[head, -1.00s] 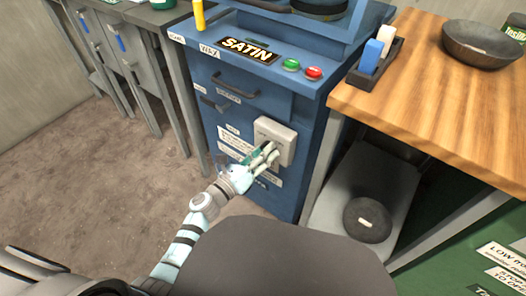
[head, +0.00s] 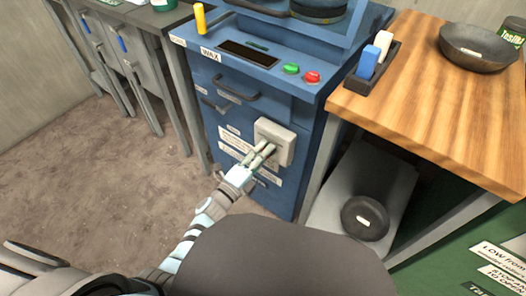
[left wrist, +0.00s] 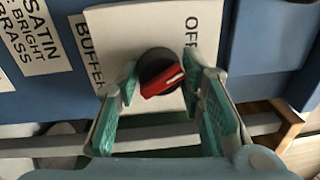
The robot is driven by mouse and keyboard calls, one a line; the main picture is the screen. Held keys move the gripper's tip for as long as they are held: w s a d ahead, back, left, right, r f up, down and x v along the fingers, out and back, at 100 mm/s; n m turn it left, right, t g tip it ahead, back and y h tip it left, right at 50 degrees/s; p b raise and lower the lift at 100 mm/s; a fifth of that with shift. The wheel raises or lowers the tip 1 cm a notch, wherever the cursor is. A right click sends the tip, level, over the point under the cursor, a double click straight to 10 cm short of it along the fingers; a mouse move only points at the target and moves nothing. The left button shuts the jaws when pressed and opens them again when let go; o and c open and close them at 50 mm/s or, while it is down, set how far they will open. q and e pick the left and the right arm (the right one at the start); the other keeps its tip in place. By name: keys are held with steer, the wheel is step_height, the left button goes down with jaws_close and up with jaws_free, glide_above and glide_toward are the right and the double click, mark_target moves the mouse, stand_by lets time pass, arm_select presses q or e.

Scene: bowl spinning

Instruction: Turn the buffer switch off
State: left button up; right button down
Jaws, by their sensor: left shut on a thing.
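The buffer switch is a pale box (head: 283,140) on the front of the blue machine (head: 240,110). In the left wrist view its plate (left wrist: 125,35) reads "BUFFER" at the left and "OFF" at the upper right. Its round black knob with a red pointer (left wrist: 160,75) sits between the teal finger pads; the pointer's white mark is toward the right, on the OFF side. My left gripper (head: 266,149) is shut on the knob, which its fingers hide in the head view. The machine's display (head: 248,54) is dark. My right gripper is not in view.
A wooden bench (head: 435,110) stands at the right with a dark bowl (head: 478,48) and a rack (head: 371,72) of blue and white blocks. Another dark bowl (head: 365,218) lies on a lower shelf. Green (head: 291,69) and red (head: 312,77) buttons sit on the machine top.

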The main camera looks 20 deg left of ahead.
arm_select(q)
steer(key=shift+n+p, duration=0.4)
steer(key=shift+n, duration=1.3)
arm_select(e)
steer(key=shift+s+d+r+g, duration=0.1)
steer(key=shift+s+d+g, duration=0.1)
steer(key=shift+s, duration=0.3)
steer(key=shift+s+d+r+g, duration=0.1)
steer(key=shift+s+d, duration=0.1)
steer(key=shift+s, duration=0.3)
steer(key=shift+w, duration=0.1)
arm_select(q)
steer(key=o, duration=1.1)
steer(key=shift+o, duration=0.2)
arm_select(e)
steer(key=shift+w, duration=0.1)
arm_select(q)
steer(key=r+v, duration=0.1)
steer(key=v, duration=1.1)
steer(key=shift+f, duration=0.45)
steer(key=shift+s+d, duration=0.1)
steer(key=shift+d, duration=0.05)
